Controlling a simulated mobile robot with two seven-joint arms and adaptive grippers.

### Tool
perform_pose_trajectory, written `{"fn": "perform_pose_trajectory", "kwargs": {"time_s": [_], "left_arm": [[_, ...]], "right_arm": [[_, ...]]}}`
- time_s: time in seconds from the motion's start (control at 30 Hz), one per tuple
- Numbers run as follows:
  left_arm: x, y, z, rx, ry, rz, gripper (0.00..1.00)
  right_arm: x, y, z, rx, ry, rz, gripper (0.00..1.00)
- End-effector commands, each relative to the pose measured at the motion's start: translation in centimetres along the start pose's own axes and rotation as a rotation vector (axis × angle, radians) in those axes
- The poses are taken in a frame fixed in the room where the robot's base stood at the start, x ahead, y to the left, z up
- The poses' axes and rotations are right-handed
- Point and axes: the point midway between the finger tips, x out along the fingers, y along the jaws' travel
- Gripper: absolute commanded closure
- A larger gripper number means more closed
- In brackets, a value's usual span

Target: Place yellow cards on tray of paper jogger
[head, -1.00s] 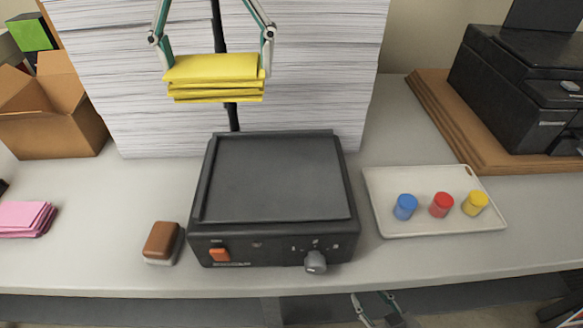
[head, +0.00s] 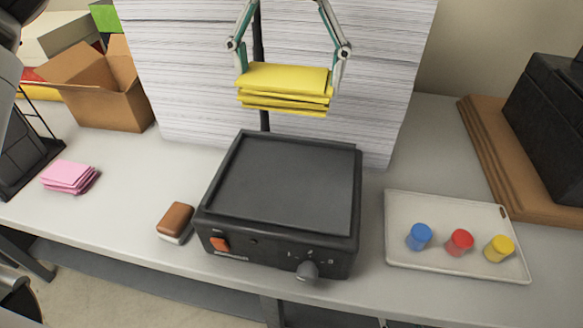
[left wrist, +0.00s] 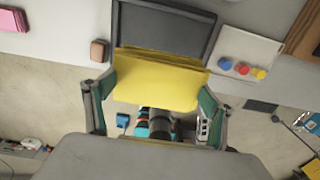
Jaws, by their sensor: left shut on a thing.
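My left gripper (head: 287,78) is shut on a stack of yellow cards (head: 285,90), one finger at each side. The stack hangs level, above and beyond the paper jogger (head: 275,190). The jogger is a black box with a flat, rimmed dark tray (head: 285,185) on top, which is empty. In the left wrist view the yellow cards (left wrist: 158,80) span between the fingers, with the jogger tray (left wrist: 160,30) behind them. Of my right gripper, at most a sliver shows at the bottom edge of the head view; its state is unclear.
A brown-and-white block (head: 175,222) stands left of the jogger, pink cards (head: 70,176) farther left. A pale tray (head: 450,215) with blue, red and yellow pots lies right. A tall paper stack (head: 190,70) stands behind, a cardboard box (head: 100,95) back left.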

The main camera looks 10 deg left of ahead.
Motion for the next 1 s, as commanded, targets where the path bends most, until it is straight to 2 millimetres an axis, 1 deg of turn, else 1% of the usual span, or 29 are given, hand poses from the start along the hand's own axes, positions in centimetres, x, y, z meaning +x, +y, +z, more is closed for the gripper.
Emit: {"fn": "perform_pose_trajectory", "kwargs": {"time_s": [0.03,0.1,0.4,0.5,0.6,0.77,1.0], "left_arm": [[1.5,0.0,-0.1,0.003,0.006,0.000,0.46],[3.2,0.1,-0.1,0.002,0.007,0.000,0.46],[10.2,0.0,-0.1,0.001,0.005,-0.001,0.46],[12.0,0.0,-0.1,0.001,0.004,-0.001,0.46],[13.0,0.0,0.0,-0.001,0.002,-0.001,0.46],[13.9,0.0,0.0,-0.001,0.001,-0.001,0.46],[16.9,0.0,0.0,0.000,0.003,-0.001,0.46]], "right_arm": [[0.1,0.0,0.1,0.000,0.000,0.000,0.60],[0.1,-0.1,0.1,0.001,-0.001,-0.001,0.60],[-0.1,-0.1,-0.1,0.003,-0.003,-0.001,0.60],[-0.2,-0.1,-0.1,0.003,-0.003,-0.001,0.60],[-0.2,-0.1,-0.2,0.003,-0.003,-0.001,0.60],[-0.2,-0.1,-0.3,0.003,-0.003,-0.001,0.60],[-0.5,0.0,-0.5,0.002,-0.004,-0.001,0.60]]}}
